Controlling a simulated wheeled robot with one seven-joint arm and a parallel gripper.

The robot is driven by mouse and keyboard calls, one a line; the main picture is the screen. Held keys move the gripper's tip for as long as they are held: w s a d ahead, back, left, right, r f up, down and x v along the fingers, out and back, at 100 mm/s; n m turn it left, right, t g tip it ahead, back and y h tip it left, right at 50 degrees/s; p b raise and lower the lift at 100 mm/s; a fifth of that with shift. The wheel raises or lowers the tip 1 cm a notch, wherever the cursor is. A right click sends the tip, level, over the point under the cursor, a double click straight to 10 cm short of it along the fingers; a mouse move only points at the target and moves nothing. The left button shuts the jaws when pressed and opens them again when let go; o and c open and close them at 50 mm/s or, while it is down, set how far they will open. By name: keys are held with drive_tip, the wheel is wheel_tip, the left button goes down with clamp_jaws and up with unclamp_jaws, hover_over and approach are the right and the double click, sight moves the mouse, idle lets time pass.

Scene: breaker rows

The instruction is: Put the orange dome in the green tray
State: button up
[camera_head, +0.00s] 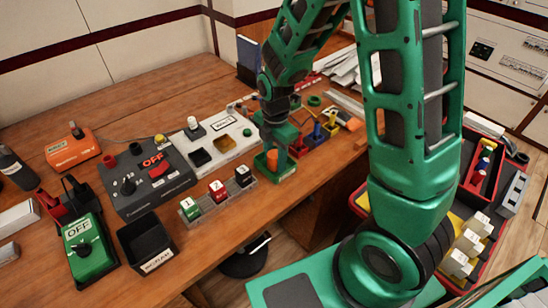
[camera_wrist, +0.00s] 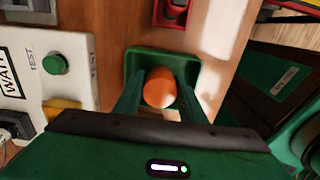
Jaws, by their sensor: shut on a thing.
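The orange dome (camera_wrist: 160,88) is between the two green fingers of my gripper (camera_wrist: 159,92), which is shut on it. The green tray (camera_wrist: 150,53) lies behind the dome in the wrist view, its far rim and corners showing around it. In the head view, the orange dome (camera_head: 272,159) shows at the fingertips of my gripper (camera_head: 276,154), over or within the small green tray (camera_head: 287,170). I cannot tell whether the dome touches the tray floor. My fingers and palm hide the tray's near part.
A white panel (camera_head: 224,128) with buttons stands left of the green tray. A rail of labelled breakers (camera_head: 218,192) is in front of it. Small red, blue and yellow trays (camera_head: 316,135) sit close on the right.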

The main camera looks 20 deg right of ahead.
sight(275, 153)
drive_tip(key=shift+f, duration=0.1)
drive_tip(key=o, duration=1)
drive_tip(key=shift+o, duration=0.2)
wheel_tip(275, 153, up, 12)
drive_tip(key=shift+r, duration=0.1)
drive_tip(key=s+d+r+m, duration=0.3)
drive_tip(key=s+d+m, duration=0.5)
drive_tip(key=s+m, duration=0.3)
drive_tip(key=s+d+r+m, duration=0.3)
drive_tip(key=s+d+m, duration=0.6)
drive_tip(key=m, duration=0.8)
drive_tip(key=s, duration=0.3)
drive_tip(key=shift+s+d, duration=0.15)
drive_tip(key=shift+d, duration=0.1)
